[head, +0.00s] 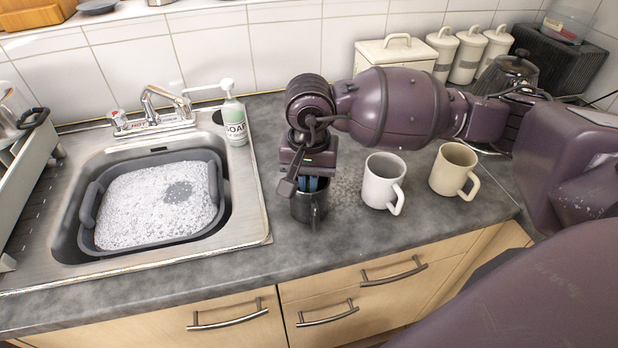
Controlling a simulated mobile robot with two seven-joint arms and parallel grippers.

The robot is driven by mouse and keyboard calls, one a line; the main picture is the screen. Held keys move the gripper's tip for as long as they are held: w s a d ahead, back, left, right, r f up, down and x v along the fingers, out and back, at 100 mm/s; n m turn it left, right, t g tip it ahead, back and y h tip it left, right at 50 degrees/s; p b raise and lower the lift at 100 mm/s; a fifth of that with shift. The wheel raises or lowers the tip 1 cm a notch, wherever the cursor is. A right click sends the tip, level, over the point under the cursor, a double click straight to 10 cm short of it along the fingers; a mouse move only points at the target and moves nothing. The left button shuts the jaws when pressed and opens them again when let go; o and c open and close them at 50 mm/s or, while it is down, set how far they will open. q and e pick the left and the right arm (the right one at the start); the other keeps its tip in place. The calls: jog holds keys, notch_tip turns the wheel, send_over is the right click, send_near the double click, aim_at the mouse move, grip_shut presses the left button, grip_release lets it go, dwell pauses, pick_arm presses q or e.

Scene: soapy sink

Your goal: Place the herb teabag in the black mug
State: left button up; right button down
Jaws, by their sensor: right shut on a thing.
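The black mug (308,212) stands on the grey counter, just right of the sink. My right gripper (311,184) points down right over the mug, with its fingertips at or inside the mug's opening. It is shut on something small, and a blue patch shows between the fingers. The herb teabag itself cannot be made out; the gripper and the mug's rim hide that spot. My left gripper is not in view.
A white mug (382,182) and a beige mug (453,170) stand to the right of the black mug. A soap bottle (235,120) stands behind the sink (258,222), which holds a grey basin (90,205) of suds. Canisters line the wall.

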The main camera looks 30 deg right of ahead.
jog(key=shift+f, duration=0.1)
jog(key=c, duration=1.5)
grip_release()
jog(key=shift+c, duration=0.2)
jog(key=shift+r, duration=0.5)
notch_tip(320, 180, up, 11)
jog(key=shift+r, duration=0.2)
